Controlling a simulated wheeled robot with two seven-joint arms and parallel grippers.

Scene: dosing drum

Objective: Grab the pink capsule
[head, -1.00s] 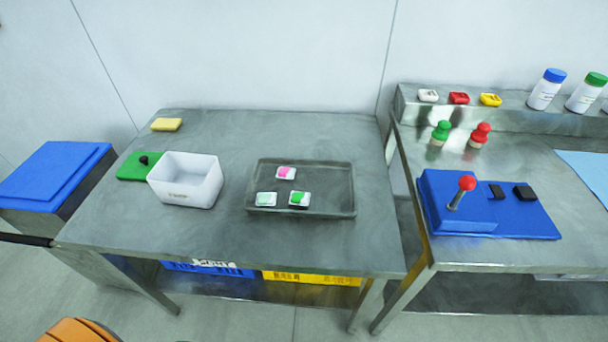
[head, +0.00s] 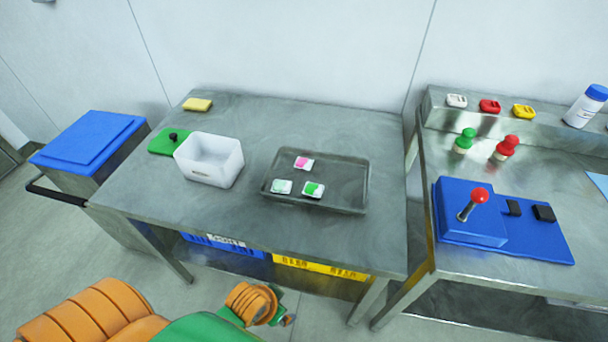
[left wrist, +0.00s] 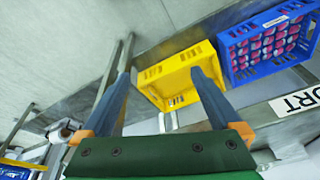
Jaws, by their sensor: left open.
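The pink capsule (head: 303,162) is a small white piece with a pink top, lying in the back part of the dark grey tray (head: 345,185) on the left table. Two similar pieces, a pale green one (head: 281,187) and a bright green one (head: 313,190), lie in front of it. My left arm shows at the bottom of the head view, in front of and below the table edge, well apart from the capsule. My left gripper (left wrist: 160,73) is open and empty in the left wrist view, facing crates under the table. My right gripper is out of view.
A white box (head: 210,170) stands left of the tray, with a green board (head: 165,147) and a yellow sponge (head: 197,104) behind. Under the table are a yellow crate (left wrist: 172,72) and a blue crate (left wrist: 262,45). A right table holds a blue lever panel (head: 520,240).

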